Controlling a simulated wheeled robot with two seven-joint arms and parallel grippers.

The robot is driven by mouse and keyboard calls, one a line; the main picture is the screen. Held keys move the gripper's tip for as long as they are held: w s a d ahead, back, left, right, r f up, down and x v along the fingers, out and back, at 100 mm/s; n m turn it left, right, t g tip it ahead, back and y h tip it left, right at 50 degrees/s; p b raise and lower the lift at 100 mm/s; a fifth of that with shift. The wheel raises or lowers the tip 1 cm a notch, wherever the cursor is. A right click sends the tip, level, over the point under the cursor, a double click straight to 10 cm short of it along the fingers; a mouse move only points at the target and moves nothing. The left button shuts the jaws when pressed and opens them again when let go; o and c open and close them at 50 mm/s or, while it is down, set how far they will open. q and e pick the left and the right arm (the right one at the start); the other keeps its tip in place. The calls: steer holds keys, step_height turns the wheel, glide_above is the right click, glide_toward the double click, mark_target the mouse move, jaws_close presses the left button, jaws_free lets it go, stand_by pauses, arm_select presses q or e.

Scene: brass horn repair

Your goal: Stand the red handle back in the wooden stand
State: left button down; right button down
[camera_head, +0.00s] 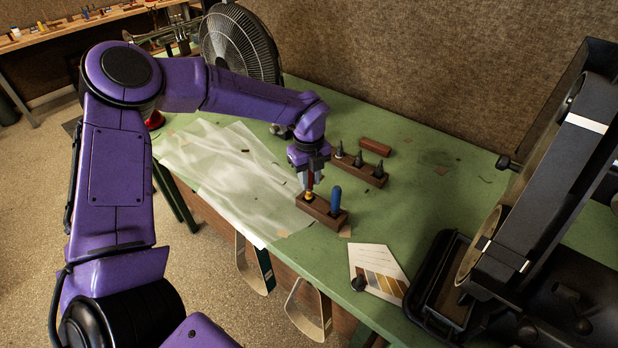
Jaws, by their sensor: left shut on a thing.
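My left gripper (310,178) comes down from above, over the left part of the wooden stand (325,214). It is shut on the red handle (309,183), which is mostly hidden between the fingers. The handle is upright, with a yellowish lower end at the stand's left part; I cannot tell whether it sits in a hole. A blue handle (336,198) stands upright in the stand's right part. My right gripper is not in view.
A second wooden block (372,177) with several dark pointed pieces stands behind, near a reddish-brown block (376,147). A translucent sheet (225,170) covers the left of the green bench. A colour card (379,272) lies in front. A large black machine (540,190) fills the right.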

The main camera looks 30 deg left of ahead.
arm_select(q)
steer(key=shift+s+d+f, duration=0.1)
steer(key=shift+s+f, duration=0.3)
steer(key=shift+f, duration=0.4)
steer(key=c, duration=1.1)
jaws_free()
steer(key=shift+w+f, duration=0.15)
steer(key=shift+w, duration=0.1)
steer(key=shift+o, duration=0.8)
steer(key=shift+w+a, duration=0.25)
steer(key=shift+a, duration=0.05)
steer(key=shift+s+d+r, duration=0.15)
steer(key=shift+s+r, duration=0.05)
steer(key=shift+r, duration=0.05)
step_height(320, 180, up, 11)
steer(key=shift+w+r+b, duration=0.1)
steer(key=shift+r+b, duration=0.1)
steer(key=shift+b, duration=1.05)
steer(key=shift+r, duration=0.25)
